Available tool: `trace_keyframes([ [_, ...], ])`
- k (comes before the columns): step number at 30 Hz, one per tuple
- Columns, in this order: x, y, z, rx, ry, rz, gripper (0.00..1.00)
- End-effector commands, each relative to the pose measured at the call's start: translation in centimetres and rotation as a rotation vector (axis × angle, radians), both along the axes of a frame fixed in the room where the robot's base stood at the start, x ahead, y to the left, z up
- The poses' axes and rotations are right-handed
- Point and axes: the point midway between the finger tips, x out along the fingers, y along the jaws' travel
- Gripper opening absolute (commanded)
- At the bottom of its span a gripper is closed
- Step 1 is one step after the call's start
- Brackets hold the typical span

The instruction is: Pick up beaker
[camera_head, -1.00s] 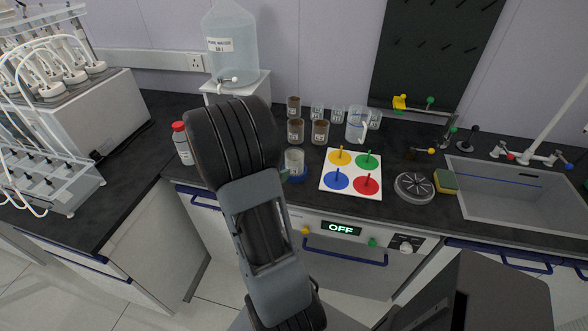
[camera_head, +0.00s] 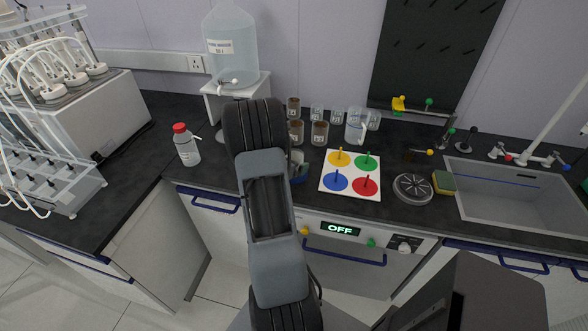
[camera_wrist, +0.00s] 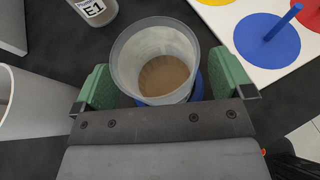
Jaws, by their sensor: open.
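A clear beaker (camera_wrist: 140,48) with brown contents stands upright in the wrist view, on or in front of something blue (camera_wrist: 197,88). My gripper (camera_wrist: 165,78) is open, with one green finger to the left of the beaker and the other to its right. Small gaps seem to show between the fingers and its wall; contact is hard to tell. In the head view my arm hides most of this beaker (camera_head: 298,158) and all of my gripper. Part of the blue thing below shows beside my arm.
A white board (camera_head: 350,186) with coloured discs and pegs lies to the right. A red-capped bottle (camera_head: 187,148) stands to the left. A sink (camera_head: 515,190) is at far right.

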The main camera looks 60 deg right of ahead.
Motion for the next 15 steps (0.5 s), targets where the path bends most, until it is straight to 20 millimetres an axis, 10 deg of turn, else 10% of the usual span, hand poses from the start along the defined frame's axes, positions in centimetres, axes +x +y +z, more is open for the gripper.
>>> trace_keyframes([
  [9,-0.01,-0.46,-0.21,0.0,-0.001,0.002,0.98],
  [15,-0.02,-0.45,-0.21,0.0,0.0,0.001,0.8],
])
